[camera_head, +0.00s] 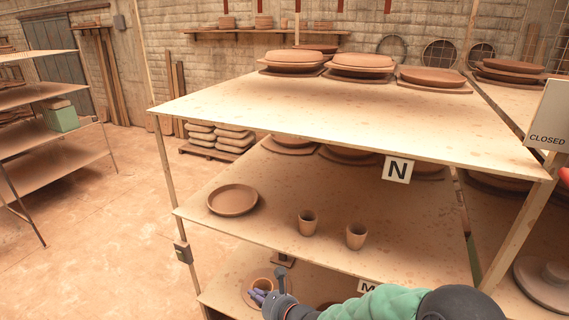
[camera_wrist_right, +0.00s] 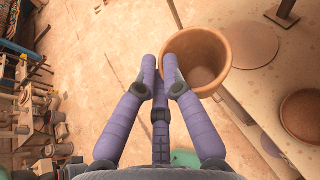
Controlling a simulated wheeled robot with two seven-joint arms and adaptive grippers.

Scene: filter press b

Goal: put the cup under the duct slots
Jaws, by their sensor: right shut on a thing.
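A terracotta cup (camera_head: 262,284) is at the front edge of the lowest visible shelf in the head view. It shows from above as a round open cup (camera_wrist_right: 213,66) in the right wrist view. My right gripper (camera_head: 260,295), with purple fingers (camera_wrist_right: 160,68), is shut on the cup's near side, by its wall; the fingers partly cover the cup. Two more cups, one (camera_head: 308,223) and another (camera_head: 356,236), stand upright on the middle shelf. I cannot make out the duct slots in either view. My left gripper is out of view.
The middle shelf (camera_head: 400,250) holds a round plate (camera_head: 233,199) at left and bears a sign N (camera_head: 397,169). A flat round disc (camera_wrist_right: 248,38) lies on the shelf beside the cup. The top shelf (camera_head: 300,105) overhangs. Open floor (camera_head: 90,220) lies left.

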